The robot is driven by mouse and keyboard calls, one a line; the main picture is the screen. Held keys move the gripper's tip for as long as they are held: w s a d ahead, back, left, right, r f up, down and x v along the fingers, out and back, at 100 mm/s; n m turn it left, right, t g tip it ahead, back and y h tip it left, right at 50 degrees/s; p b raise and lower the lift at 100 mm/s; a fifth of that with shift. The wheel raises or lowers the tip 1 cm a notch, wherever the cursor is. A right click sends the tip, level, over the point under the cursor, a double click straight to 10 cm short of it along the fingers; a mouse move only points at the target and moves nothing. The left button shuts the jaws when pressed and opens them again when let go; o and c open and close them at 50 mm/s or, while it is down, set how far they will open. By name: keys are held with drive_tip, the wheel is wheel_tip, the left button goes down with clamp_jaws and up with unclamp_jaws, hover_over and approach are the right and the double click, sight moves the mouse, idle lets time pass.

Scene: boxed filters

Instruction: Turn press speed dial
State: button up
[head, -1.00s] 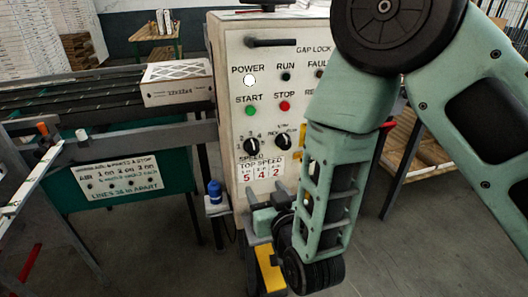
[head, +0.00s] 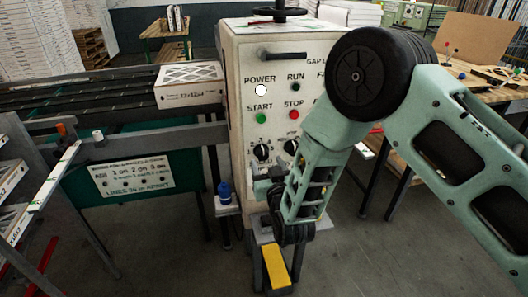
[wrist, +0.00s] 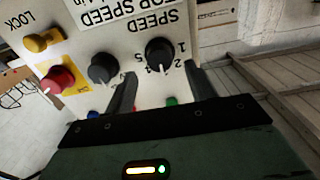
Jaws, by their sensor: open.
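The press speed dial is a black knob (head: 262,152) on the white control panel, above the SPEED label. In the upside-down wrist view the speed dial (wrist: 158,50) sits between and just beyond my fingertips, with numerals beside it. My gripper (wrist: 160,70) is open, one finger on each side of the dial's line, and holds nothing. I cannot tell whether the fingers touch the dial. In the head view my gripper (head: 266,186) is just below the dial, partly hidden by my wrist. A second black dial (wrist: 102,68) is left of my left finger in the wrist view.
The panel has a green START button (head: 261,118) and a red STOP button (head: 293,115). A red knob (wrist: 58,78) and a yellow LOCK knob (wrist: 40,42) show in the wrist view. A boxed filter (head: 190,84) lies on the conveyor.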

sight(263, 156)
drive_tip(key=shift+p+x, duration=0.4)
drive_tip(key=shift+x, duration=1.8)
drive_tip(key=shift+c, duration=0.3)
drive_tip(key=c, duration=0.9)
drive_tip(key=n+b, duration=0.4)
drive_tip(key=shift+a+f, duration=0.15)
drive_tip(key=n+b, duration=0.2)
drive_tip(key=n, duration=0.2)
drive_tip(key=shift+n+b, duration=0.3)
